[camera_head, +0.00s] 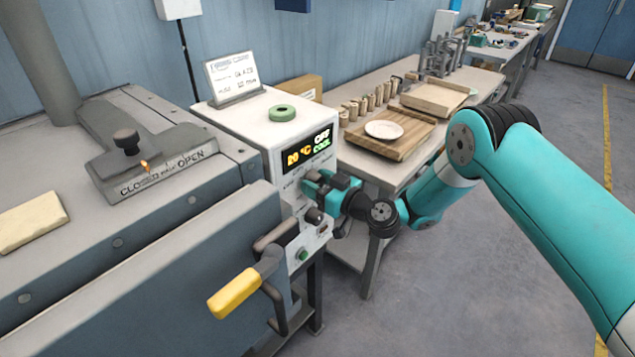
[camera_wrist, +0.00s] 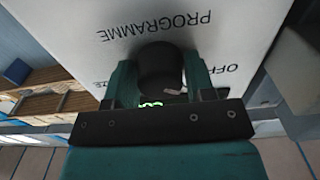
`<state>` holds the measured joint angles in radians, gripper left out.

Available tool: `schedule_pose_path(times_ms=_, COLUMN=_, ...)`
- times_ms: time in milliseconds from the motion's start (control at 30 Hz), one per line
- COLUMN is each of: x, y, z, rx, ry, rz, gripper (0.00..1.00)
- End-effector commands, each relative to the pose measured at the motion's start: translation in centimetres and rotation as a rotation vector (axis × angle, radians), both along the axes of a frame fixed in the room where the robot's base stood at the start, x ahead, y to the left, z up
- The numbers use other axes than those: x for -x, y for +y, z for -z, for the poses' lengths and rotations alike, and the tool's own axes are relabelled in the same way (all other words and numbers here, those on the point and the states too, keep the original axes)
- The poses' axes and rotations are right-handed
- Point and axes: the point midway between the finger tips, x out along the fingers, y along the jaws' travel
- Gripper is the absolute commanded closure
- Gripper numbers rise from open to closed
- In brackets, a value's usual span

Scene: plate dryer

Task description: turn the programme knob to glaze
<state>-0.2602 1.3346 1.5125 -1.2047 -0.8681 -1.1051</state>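The programme knob (camera_wrist: 158,68) is a black round knob on the white panel, under the upside-down word PROGRAMME in the wrist view. A pale mark shows on its lower right. OFF is printed to its right; a partly hidden label ending in ZE is to its left. My gripper (camera_wrist: 160,80) has one teal finger on each side of the knob, with no clear gap. In the head view my gripper (camera_head: 318,186) is at the control box (camera_head: 225,118) and hides the knob. The display (camera_head: 307,152) reads 20 °C, OFF and COOL.
Another black knob (camera_head: 314,215) and a green button (camera_head: 303,255) sit below my gripper. A yellow-handled latch (camera_head: 234,293) juts out on the dryer front. A bench with a wooden board (camera_head: 400,142) and a white plate (camera_head: 384,129) stands behind. Open floor lies at right.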

Motion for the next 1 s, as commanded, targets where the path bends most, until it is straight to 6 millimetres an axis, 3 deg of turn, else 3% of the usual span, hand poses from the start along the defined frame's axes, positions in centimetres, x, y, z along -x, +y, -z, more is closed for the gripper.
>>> schedule_pose_path(times_ms=467, x=0.03, y=0.0, z=0.25, rx=-0.048, ry=0.061, rz=-0.001, gripper=0.74)
schedule_pose_path(times_ms=1000, x=0.02, y=0.0, z=0.33, rx=-0.33, ry=0.421, rz=-0.001, gripper=0.74)
